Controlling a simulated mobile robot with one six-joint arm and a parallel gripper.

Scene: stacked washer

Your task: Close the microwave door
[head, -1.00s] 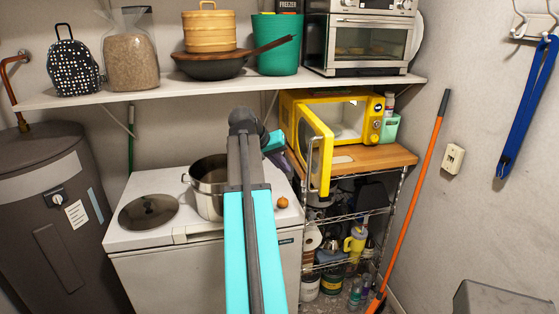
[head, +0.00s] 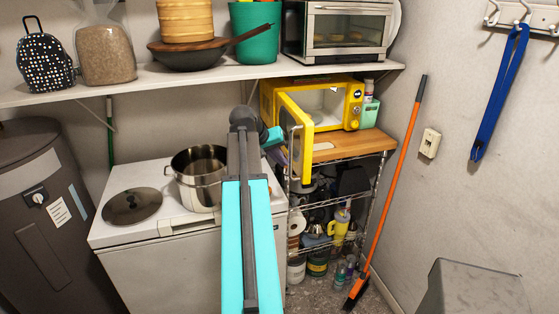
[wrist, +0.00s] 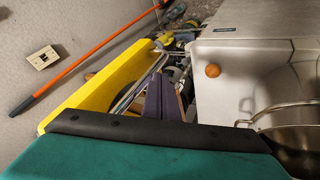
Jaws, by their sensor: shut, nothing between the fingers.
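The yellow microwave (head: 353,108) stands on a wooden board on the wire rack, its pale interior showing. Its yellow door (head: 306,128) stands wide open toward me, hinged at the left, with a handle on its outer face. In the wrist view the yellow door (wrist: 92,92) runs along the left, beside my gripper. My gripper (wrist: 166,82) shows there as dark purple fingers, shut and empty, close to the door's outer, handle side. Contact with the door cannot be told. In the head view my arm mostly hides the gripper.
A metal pot (head: 199,175) stands on the white appliance (head: 150,235) left of the rack. A shelf (head: 225,78) runs above. An orange-handled broom (head: 392,180) leans at the wall right of the rack.

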